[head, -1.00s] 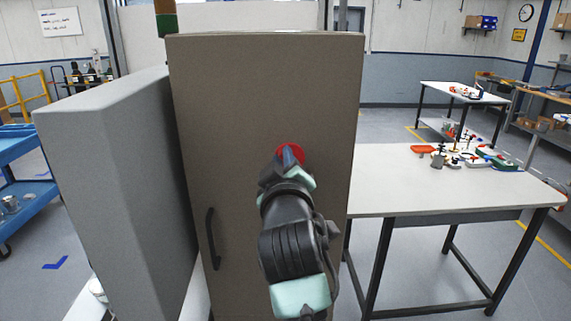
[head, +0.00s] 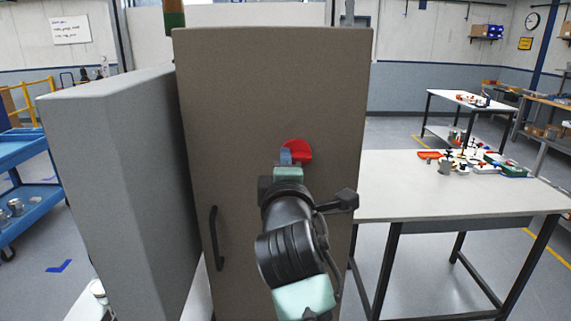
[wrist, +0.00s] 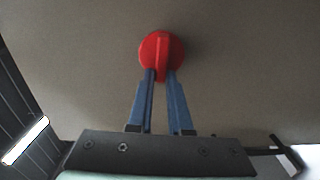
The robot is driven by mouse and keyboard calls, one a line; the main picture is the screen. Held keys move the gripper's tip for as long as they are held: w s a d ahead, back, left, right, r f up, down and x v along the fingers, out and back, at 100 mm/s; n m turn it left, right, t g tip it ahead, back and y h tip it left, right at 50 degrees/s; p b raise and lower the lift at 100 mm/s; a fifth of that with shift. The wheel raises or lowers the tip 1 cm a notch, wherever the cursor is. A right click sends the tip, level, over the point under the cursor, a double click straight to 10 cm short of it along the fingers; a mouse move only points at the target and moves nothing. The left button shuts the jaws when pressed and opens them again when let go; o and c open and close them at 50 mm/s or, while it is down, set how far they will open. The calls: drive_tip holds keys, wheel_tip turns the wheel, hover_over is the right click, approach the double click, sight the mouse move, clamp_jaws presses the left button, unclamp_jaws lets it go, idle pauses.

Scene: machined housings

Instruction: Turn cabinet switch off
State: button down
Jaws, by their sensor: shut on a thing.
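The cabinet (head: 270,90) is a tall grey-brown box with a closed door facing me. Its switch is a round red knob (head: 299,150) on the door, right of centre. In the wrist view the red knob (wrist: 153,45) shows a raised ridge that runs straight up and down toward me. My gripper (head: 286,157) is at the knob's lower left in the head view. In the wrist view its two blue fingers (wrist: 161,75) stand on either side of the ridge's lower end and are shut on it. The fingertips hide a little of the knob.
A black door handle (head: 216,238) is at the door's lower left. A grey cabinet (head: 110,170) stands close on the left. A white table (head: 455,195) with several small parts stands on the right. A blue cart (head: 25,180) is at the far left.

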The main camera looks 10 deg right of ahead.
drive_tip(key=shift+n, duration=0.3)
drive_tip(key=shift+f, duration=0.1)
drive_tip(key=c, duration=0.8)
unclamp_jaws()
drive_tip(key=shift+c, duration=0.2)
drive_tip(key=s+a+b, duration=0.2)
drive_tip(key=s+b, duration=0.2)
drive_tip(key=s, duration=0.8)
drive_tip(key=shift+s+a+b, duration=0.3)
drive_tip(key=shift+s+b, duration=0.05)
drive_tip(key=shift+b, duration=0.05)
drive_tip(key=s+a+r+m+t+y, duration=0.1)
drive_tip(key=s+a+r+m+t, duration=0.3)
drive_tip(key=r+m, duration=0.4)
drive_tip(key=s+a+r+m+t+y, duration=0.2)
drive_tip(key=s+a+r+m+t, duration=0.3)
drive_tip(key=s+r+m, duration=0.3)
wheel_tip(320, 180, up, 3)
drive_tip(key=shift+s+a+r+t, duration=0.1)
drive_tip(key=shift+s+a+t, duration=0.15)
drive_tip(key=shift+s+t, duration=0.2)
